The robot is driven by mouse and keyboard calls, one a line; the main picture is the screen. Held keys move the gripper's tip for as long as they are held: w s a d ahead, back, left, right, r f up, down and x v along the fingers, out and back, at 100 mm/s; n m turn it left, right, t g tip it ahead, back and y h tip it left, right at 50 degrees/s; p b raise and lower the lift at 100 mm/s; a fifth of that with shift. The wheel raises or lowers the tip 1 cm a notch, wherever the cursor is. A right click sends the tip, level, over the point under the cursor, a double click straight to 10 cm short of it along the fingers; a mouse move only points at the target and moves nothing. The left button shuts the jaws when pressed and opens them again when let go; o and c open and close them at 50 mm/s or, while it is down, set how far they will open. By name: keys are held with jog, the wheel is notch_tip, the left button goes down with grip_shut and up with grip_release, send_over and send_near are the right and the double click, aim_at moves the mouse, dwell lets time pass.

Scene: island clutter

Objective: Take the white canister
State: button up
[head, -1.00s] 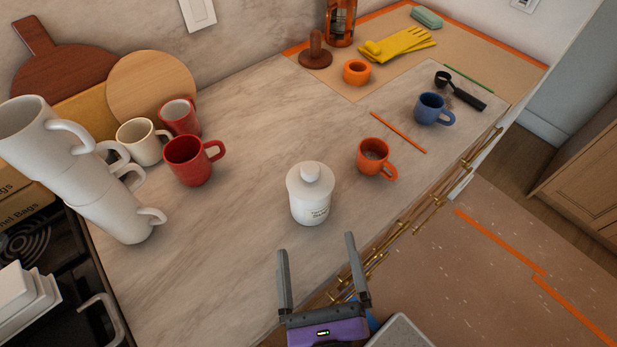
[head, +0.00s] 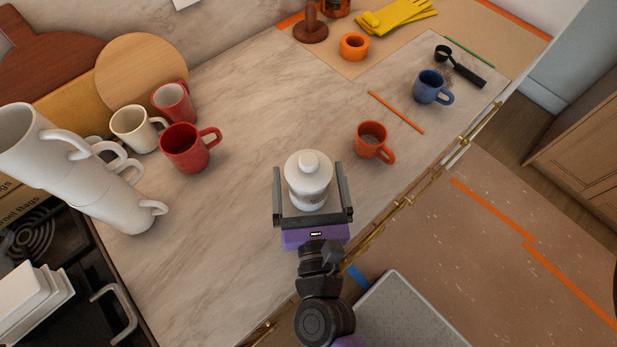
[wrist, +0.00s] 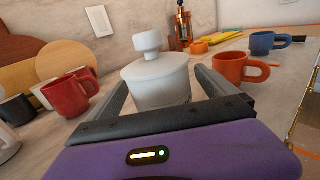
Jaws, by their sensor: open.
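The white canister (head: 308,180) with a knobbed lid stands upright on the marble counter in the head view. It also shows in the wrist view (wrist: 158,80), directly ahead and between my fingers. My gripper (head: 312,190) is open, with one finger on each side of the canister. The left finger looks a little farther from it than the right, but I cannot tell whether either touches. The canister's lower part is hidden behind the gripper body in the wrist view.
An orange mug (head: 371,142) stands to the right of the canister, and a red mug (head: 187,147) to its left. A leaning stack of white mugs (head: 75,180) is at far left. A blue mug (head: 430,88) is farther back. The counter behind the canister is clear.

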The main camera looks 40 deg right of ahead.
jog(key=shift+w+d, duration=0.1)
jog(key=c, duration=1.8)
jog(key=shift+c, duration=0.2)
